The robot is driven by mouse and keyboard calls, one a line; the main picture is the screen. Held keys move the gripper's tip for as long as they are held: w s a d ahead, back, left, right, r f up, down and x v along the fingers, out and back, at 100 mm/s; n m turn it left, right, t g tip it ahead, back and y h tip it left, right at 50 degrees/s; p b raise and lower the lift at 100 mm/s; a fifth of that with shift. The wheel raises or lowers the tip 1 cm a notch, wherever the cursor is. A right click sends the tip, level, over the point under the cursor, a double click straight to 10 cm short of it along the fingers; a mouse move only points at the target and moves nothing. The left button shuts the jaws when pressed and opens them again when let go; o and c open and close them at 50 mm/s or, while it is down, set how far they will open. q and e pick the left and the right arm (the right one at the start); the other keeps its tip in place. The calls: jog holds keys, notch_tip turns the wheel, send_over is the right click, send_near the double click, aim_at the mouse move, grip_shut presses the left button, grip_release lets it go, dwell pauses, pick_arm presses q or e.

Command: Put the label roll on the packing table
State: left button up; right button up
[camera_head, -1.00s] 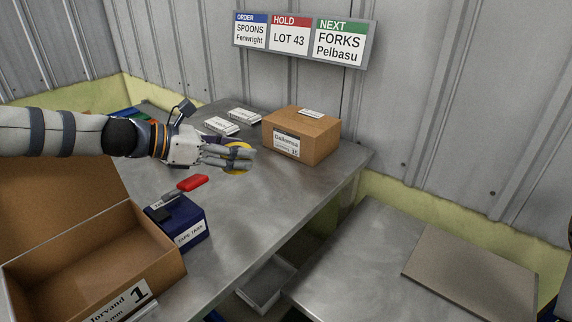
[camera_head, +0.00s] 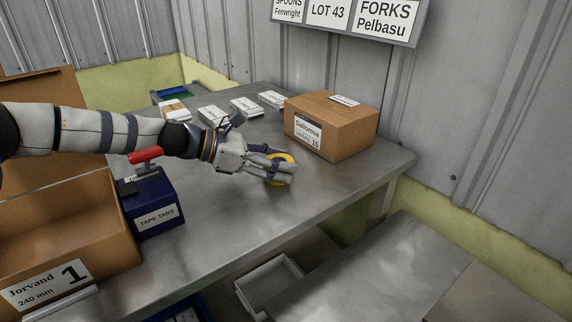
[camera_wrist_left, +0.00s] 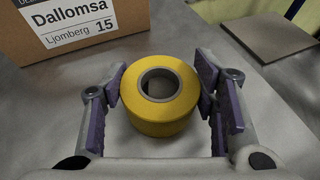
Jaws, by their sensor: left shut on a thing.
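The label roll is a yellow ring with a grey core, seen in the head view (camera_head: 284,158) and from above in the left wrist view (camera_wrist_left: 160,97). My left gripper (camera_head: 280,169) is shut on it, with purple finger pads on both sides of the roll in the left wrist view. The roll is upright on its flat side, at or just above the grey metal packing table (camera_head: 232,208), in front of the Dallomsa box. I cannot tell whether its underside touches the table. My right gripper is not in view.
The brown Dallomsa box (camera_head: 334,126) stands behind the roll. Several white packets (camera_head: 247,107) lie at the back. A blue tape tabs box (camera_head: 152,204) and an open carton (camera_head: 72,236) stand at left. The table's front edge is near; a lower grey surface (camera_head: 375,270) lies beyond.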

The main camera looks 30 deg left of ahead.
pick_arm(q)
jog(key=shift+w+a, duration=0.1)
jog(key=shift+w, duration=0.05)
jog(key=o, duration=1.3)
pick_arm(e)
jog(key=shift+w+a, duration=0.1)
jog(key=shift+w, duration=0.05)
pick_arm(q)
jog(key=shift+a+r, duration=0.1)
jog(key=shift+r, duration=0.25)
jog(key=p+v, duration=0.3)
jog(key=v, duration=0.3)
jog(key=shift+s+a+r, duration=0.15)
jog(key=shift+s+r, duration=0.05)
jog(key=shift+r, duration=0.1)
jog(key=shift+s+a+f, duration=0.1)
jog(key=shift+s+a, duration=0.05)
jog(key=shift+s, duration=0.1)
jog(key=shift+f, duration=0.2)
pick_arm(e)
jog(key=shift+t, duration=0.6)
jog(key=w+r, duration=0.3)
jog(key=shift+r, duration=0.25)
